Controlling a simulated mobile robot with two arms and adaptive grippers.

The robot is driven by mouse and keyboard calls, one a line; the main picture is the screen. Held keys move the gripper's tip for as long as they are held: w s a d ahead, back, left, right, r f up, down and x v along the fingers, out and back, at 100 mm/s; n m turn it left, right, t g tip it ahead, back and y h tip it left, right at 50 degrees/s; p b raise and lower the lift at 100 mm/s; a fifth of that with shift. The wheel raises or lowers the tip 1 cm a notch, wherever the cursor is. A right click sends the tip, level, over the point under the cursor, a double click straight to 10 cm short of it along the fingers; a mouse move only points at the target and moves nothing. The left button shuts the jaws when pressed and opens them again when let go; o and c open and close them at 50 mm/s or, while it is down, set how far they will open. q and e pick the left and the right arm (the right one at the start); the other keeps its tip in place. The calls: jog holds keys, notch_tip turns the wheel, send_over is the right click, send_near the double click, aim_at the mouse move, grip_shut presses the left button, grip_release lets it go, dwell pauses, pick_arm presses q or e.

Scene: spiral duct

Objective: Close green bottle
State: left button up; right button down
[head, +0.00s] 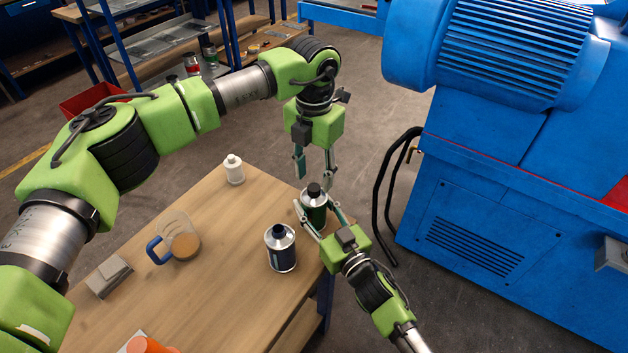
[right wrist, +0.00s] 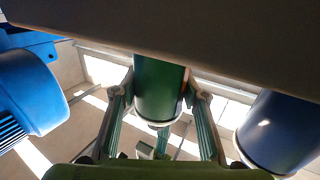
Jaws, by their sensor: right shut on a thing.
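The green bottle (head: 316,214) stands upright near the right edge of the wooden table, with a black cap (head: 314,190) on its top. I cannot tell how tightly the cap sits. My right gripper (head: 314,203) is shut on the bottle's body, one finger on each side. In the right wrist view the green bottle (right wrist: 159,90) shows between both fingers. My left gripper (head: 315,175) points down just above the cap, its fingers apart and empty.
A dark blue bottle (head: 281,252) stands close left of the green one. A white bottle (head: 233,170), a clear mug (head: 178,236) with a blue handle, and a grey block (head: 108,276) are on the table (head: 225,290). A large blue machine (head: 480,200) stands right.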

pick_arm(q)
notch_tip(320, 180, up, 9)
dwell(0.3)
pick_arm(e)
jog(key=c, duration=1.2)
grip_release()
jog(key=shift+o, duration=0.2)
jog(key=v, duration=1.2)
pick_arm(q)
jog(key=shift+f, duration=0.1)
